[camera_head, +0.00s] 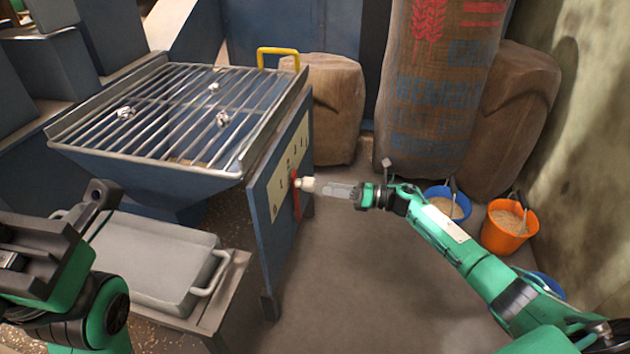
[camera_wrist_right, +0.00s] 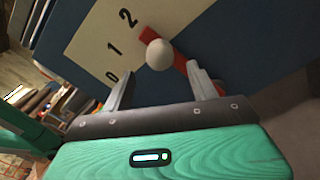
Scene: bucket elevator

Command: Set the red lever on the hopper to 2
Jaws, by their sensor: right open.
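The red lever (camera_head: 297,204) is on the side panel of the blue hopper (camera_head: 262,215). Its pale round knob (camera_wrist_right: 159,54) lies between the fingers of my right gripper (camera_wrist_right: 163,88), which is open around it. I cannot tell whether either finger touches it. In the right wrist view, the cream scale plate (camera_wrist_right: 95,45) shows 0, 1 and 2. The lever's red end appears close to the 2, but its exact setting is unclear from this angle. In the head view, my right gripper (camera_head: 325,188) reaches the knob from the right. My left gripper's fingertips cannot be made out at lower left.
A metal grate (camera_head: 185,110) covers the hopper, with a yellow handle (camera_head: 278,52) behind. A grey tray (camera_head: 165,255) is at the lower left. Sacks (camera_head: 435,90) stand behind; a blue bucket (camera_head: 462,207) and an orange bucket (camera_head: 508,228) are right.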

